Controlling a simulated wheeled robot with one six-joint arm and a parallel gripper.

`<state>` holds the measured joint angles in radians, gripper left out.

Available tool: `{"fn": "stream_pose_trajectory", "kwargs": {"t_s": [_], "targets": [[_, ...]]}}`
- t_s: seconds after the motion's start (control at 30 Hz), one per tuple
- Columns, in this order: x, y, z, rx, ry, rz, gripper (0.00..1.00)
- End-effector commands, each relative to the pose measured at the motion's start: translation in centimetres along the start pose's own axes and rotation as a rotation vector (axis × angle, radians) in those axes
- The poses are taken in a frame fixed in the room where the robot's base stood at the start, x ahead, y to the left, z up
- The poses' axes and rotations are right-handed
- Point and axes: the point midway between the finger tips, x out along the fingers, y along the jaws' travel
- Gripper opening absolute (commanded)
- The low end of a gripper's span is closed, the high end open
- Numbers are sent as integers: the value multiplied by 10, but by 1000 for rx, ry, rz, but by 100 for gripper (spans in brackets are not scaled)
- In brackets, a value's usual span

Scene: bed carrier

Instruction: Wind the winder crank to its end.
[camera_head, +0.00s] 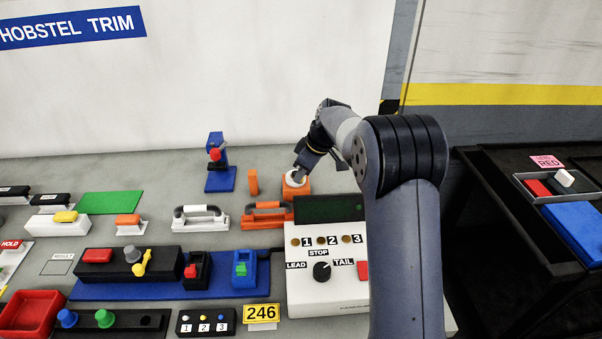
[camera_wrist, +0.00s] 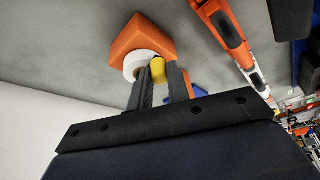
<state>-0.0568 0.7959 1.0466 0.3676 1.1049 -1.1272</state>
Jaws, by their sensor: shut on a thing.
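The winder is an orange block (camera_head: 293,190) at the back of the bench, right of the middle in the head view. In the wrist view the orange block (camera_wrist: 141,36) carries a round white disc (camera_wrist: 134,62) with a yellow crank knob (camera_wrist: 158,69) beside it. My gripper (camera_wrist: 160,76) is shut on the yellow knob, with one dark finger on each side of it. In the head view my gripper (camera_head: 299,173) hides most of the disc, and the knob cannot be made out.
An orange handle (camera_head: 266,214) and a white handle (camera_head: 200,217) lie in front of the winder. A small orange post (camera_head: 253,182) stands to its left. A white control box (camera_head: 326,290) with a dial is nearer. A dark cart (camera_head: 500,210) stands at the right.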

Motion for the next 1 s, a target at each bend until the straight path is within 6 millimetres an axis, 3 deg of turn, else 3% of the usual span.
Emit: {"fn": "stream_pose_trajectory", "kwargs": {"t_s": [0.33,0.37,0.6,0.87,1.0], "targets": [[0,0,0,-2,-1,0,0],[0,0,0,-2,-1,0,20],[0,0,0,-1,-1,0,39],[-2,0,0,-1,0,0,39],[-15,1,0,-2,2,3,39]]}}
